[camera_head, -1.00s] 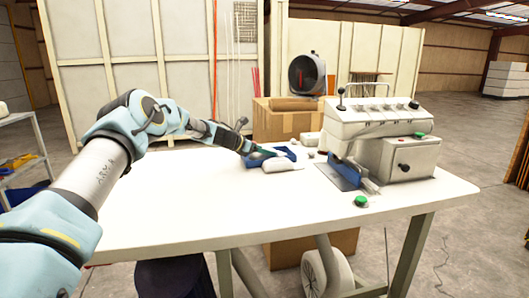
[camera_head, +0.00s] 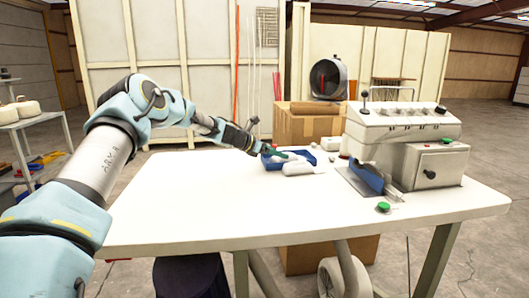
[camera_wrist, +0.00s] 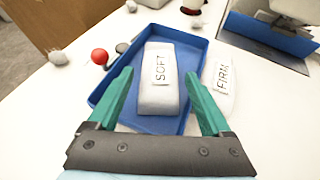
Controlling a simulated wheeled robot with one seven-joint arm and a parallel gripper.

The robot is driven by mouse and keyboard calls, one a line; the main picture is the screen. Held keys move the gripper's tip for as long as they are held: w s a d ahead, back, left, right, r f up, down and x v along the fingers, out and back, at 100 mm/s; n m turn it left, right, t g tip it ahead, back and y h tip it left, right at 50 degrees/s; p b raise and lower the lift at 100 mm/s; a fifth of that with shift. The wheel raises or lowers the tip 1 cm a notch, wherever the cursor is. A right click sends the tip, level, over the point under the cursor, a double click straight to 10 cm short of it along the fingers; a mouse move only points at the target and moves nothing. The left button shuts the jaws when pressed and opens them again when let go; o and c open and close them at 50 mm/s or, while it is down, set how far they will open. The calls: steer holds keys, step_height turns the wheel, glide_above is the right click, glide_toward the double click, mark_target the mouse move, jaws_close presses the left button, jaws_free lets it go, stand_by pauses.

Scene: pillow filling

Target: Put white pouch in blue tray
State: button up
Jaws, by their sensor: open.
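The blue tray (camera_wrist: 188,42) lies on the white table and shows at the table's back in the head view (camera_head: 268,160). A white pouch marked SOFT (camera_wrist: 160,95) is inside the tray, lengthwise between my fingers. A second white pouch marked FIRM (camera_wrist: 221,95) lies beside the tray's right wall; I cannot tell if it touches. In the head view a white pouch (camera_head: 299,169) shows at the tray's front. My gripper (camera_wrist: 160,75) has its green fingers spread, one on each side of the SOFT pouch, with visible gaps to it.
A red ball (camera_wrist: 99,56) on a stick and small white tufts (camera_wrist: 58,57) are near the tray's left and far sides. A white machine (camera_head: 402,135) with a blue plate (camera_head: 362,180) stands to the right. The table's front (camera_head: 230,210) is clear.

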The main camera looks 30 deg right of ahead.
steer(key=b+v, duration=0.1)
steer(key=v, duration=0.6)
steer(key=shift+a, duration=0.15)
